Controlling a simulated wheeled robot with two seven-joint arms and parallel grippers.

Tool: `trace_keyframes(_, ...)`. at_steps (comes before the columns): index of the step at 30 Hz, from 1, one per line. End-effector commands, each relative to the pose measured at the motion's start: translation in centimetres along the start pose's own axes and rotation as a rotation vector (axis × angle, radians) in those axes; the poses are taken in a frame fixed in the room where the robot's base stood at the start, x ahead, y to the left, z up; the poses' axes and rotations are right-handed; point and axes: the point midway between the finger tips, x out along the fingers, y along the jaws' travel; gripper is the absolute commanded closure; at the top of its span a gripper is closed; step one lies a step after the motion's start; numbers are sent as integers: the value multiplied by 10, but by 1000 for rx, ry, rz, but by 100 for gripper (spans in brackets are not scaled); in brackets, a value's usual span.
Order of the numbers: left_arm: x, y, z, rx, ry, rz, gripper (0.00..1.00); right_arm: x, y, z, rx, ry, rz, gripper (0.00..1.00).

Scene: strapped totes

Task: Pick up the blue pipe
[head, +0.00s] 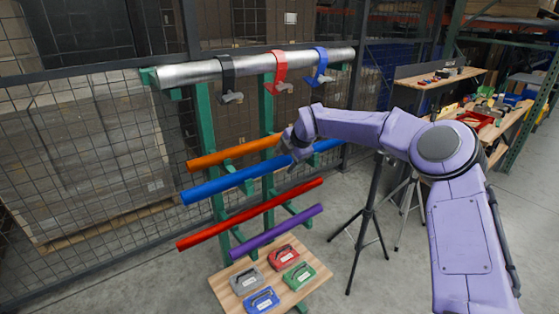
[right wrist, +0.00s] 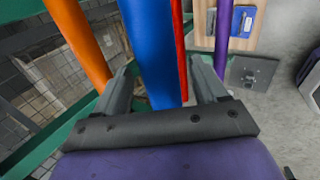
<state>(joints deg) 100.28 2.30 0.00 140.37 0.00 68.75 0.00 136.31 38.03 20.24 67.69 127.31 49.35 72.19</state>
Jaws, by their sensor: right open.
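The blue pipe (head: 228,182) lies on the green rack's arms, sloping up to the right, below the orange pipe. My right gripper (head: 293,146) is at the rack, over the blue pipe's middle to right part, and hides a bit of it. In the right wrist view, the blue pipe (right wrist: 146,45) runs between the two spread fingers of my right gripper (right wrist: 163,64). The gripper is open, with a gap visible on each side of the pipe. I cannot tell how deep the pipe sits between the fingers. My left gripper is not in view.
An orange pipe (head: 232,152), a red pipe (head: 250,213) and a purple pipe (head: 277,231) lie on the same rack. A silver pipe (head: 190,72) with three straps is above. Several small cases stand on a wooden board (head: 222,292) below. Tripods (head: 367,215) stand at right.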

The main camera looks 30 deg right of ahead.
Motion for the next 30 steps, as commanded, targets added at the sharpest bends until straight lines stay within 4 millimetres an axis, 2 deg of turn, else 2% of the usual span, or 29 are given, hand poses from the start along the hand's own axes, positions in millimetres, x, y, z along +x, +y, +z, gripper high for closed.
trace_keyframes(2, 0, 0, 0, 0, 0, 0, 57, 0, 0, 0, 0, 0, 0, 29)
trace_keyframes(9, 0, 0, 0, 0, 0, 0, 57, 0, 0, 0, -1, 0, 0, 100)
trace_keyframes(18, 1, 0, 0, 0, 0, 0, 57, -3, 2, 0, -1, 0, 3, 100)
trace_keyframes(23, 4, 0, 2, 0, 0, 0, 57, -16, 12, 0, -2, -1, 7, 100)
trace_keyframes(26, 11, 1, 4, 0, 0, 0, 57, -32, 18, -1, -1, 0, 9, 100)
trace_keyframes(30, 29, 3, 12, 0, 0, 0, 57, -79, 11, -10, -2, 1, 14, 100)
